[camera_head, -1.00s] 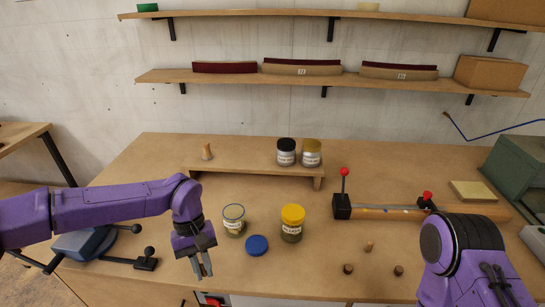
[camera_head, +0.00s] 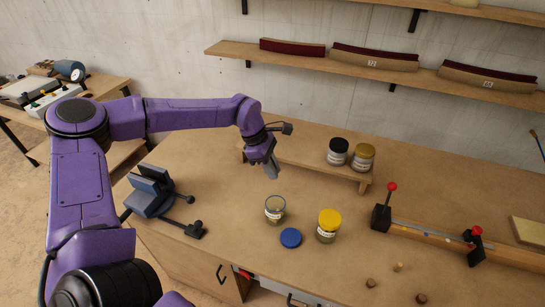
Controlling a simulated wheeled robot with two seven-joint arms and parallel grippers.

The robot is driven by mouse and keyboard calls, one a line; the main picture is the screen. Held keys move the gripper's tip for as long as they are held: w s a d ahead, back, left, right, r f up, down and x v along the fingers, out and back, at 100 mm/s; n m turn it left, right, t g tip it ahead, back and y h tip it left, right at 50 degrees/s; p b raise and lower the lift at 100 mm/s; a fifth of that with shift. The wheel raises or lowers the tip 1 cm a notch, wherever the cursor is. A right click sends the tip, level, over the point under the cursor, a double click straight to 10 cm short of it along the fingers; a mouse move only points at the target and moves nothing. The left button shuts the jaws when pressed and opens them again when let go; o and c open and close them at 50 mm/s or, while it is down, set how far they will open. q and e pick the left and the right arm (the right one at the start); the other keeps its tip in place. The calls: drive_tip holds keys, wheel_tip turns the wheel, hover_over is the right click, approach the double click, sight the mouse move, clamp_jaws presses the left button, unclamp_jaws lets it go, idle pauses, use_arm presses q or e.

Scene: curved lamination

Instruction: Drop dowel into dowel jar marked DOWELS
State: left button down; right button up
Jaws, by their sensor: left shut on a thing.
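My left gripper (camera_head: 272,172) points down in front of the left part of the low wooden riser (camera_head: 300,155). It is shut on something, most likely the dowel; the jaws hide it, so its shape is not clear. An open glass jar (camera_head: 275,217) with a pale label stands below the gripper, apart from it. The label is too small to read. A blue lid (camera_head: 291,238) lies beside this jar. A jar with a yellow lid (camera_head: 328,226) stands to the right. My right gripper is out of view.
Two lidded jars, one black-topped (camera_head: 338,152) and one yellow-topped (camera_head: 362,157), stand on the riser. A blue vise (camera_head: 150,192) sits at the left. A clamp bar with red knobs (camera_head: 430,235) and several small wooden stubs (camera_head: 398,267) are at the right.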

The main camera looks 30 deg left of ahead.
use_arm(q)
wheel_tip(320, 180, down, 6)
drive_tip(key=b, duration=0.4)
drive_tip(key=c, duration=1.1)
unclamp_jaws()
drive_tip(key=shift+o, duration=0.2)
drive_tip(key=shift+a, duration=0.1)
drive_tip(key=b+v, duration=0.2)
drive_tip(key=v, duration=0.8)
drive_tip(key=shift+r+b, duration=0.2)
drive_tip(key=shift+b, duration=0.15)
